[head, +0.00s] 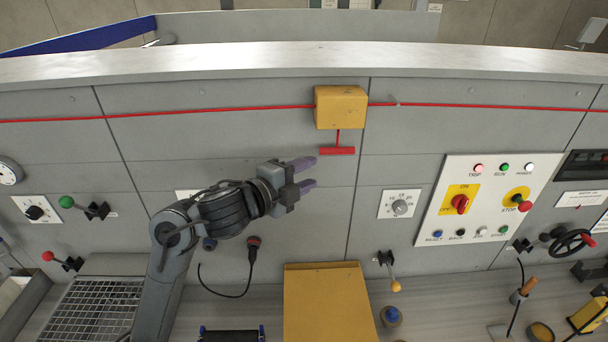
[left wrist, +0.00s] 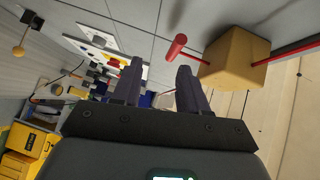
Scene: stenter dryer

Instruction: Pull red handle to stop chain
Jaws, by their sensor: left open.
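The red handle (head: 337,150) is a short T-shaped bar hanging below a yellow box (head: 341,107) on the grey panel. A red cord (head: 220,112) runs along the panel to both sides of the box. My left gripper (head: 310,174) is open and empty, a little left of and below the handle in the head view. In the left wrist view, the handle (left wrist: 176,47) shows just beyond the gap between the fingers (left wrist: 158,82), next to the yellow box (left wrist: 234,58). The gripper appears apart from the handle. My right gripper is not in view.
A control panel (head: 477,202) with a red switch and buttons is to the right. A black cable plug (head: 252,249) hangs beneath my left arm. The panel around the handle is clear.

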